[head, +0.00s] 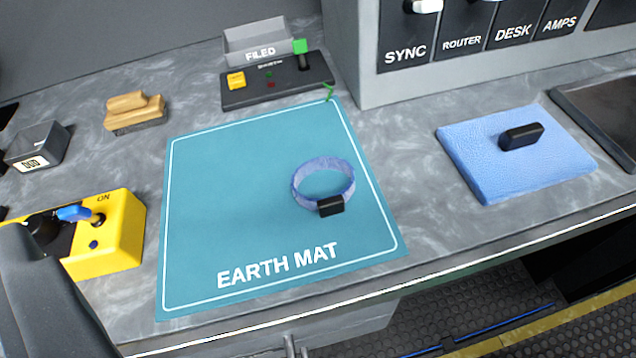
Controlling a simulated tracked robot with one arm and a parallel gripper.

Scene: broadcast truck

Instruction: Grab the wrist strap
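The wrist strap (323,160) is a pale blue-violet fabric band with a black block (331,206) on its near side. It forms a loop on the right half of the teal earth mat (230,190), which lies flat on the grey marbled worktop. The strap is in full view, with nothing over it. The fingertips of my gripper do not show, and nothing is touching the strap. A dark grey shape (45,295) fills the lower left corner; I cannot tell what it is.
A yellow switch box (112,232) stands left of the mat. A wooden brush (135,115) and small grey box (38,147) are behind it. A black panel (290,92) and FILED tray (258,48) are behind the mat. A blue pad (480,165) with a black block lies right.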

